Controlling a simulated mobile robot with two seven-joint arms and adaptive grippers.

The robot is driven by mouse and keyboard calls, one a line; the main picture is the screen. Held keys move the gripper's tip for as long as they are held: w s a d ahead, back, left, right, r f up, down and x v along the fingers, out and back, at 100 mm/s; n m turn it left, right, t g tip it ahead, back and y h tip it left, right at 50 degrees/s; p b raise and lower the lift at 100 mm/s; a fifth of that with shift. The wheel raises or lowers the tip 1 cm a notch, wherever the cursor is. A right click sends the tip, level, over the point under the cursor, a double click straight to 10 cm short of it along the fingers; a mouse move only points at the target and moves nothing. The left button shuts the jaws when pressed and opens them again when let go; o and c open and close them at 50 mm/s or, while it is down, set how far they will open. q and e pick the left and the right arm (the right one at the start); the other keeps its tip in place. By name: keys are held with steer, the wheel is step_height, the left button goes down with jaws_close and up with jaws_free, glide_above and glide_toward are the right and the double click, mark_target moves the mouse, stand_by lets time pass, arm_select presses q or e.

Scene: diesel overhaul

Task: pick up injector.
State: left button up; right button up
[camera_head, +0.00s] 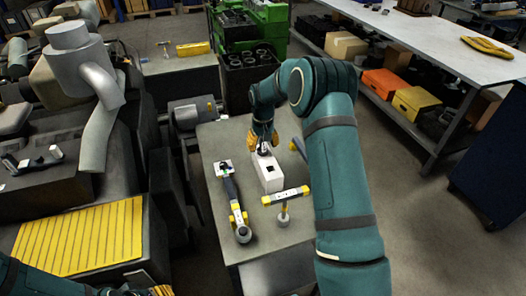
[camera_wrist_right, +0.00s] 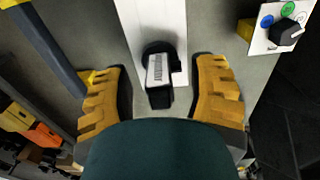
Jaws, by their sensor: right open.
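The injector (camera_wrist_right: 158,78), a dark part with a white printed label, stands at one end of a white block in the right wrist view. The white block (camera_head: 272,181) has a square opening and lies on the grey bench top. My right gripper (camera_head: 263,140) is over the block's far end. In the wrist view its yellow-padded fingers (camera_wrist_right: 162,92) are open, one on each side of the injector, with visible gaps. In the head view the injector is mostly hidden by the gripper. My left gripper (camera_head: 160,290) barely shows at the bottom edge.
A long tool (camera_head: 236,208) lies left of the block, near a white card (camera_head: 222,168) with coloured dots. A yellow T-handled tool (camera_head: 286,197) stands in front of it. A large engine with a yellow ribbed plate (camera_head: 78,238) is at left; a shelved table (camera_head: 440,45) is at right.

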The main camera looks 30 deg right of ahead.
steer(key=shift+f, duration=0.25)
steer(key=shift+s, duration=0.1)
jaws_close()
steer(key=shift+r, duration=0.1)
step_height(320, 180, up, 10)
steer(key=shift+f, duration=0.2)
steer(key=shift+r+p, duration=0.45)
steer(key=shift+r, duration=0.05)
steer(key=shift+r+p, duration=1.6)
steer(key=shift+r, duration=0.45)
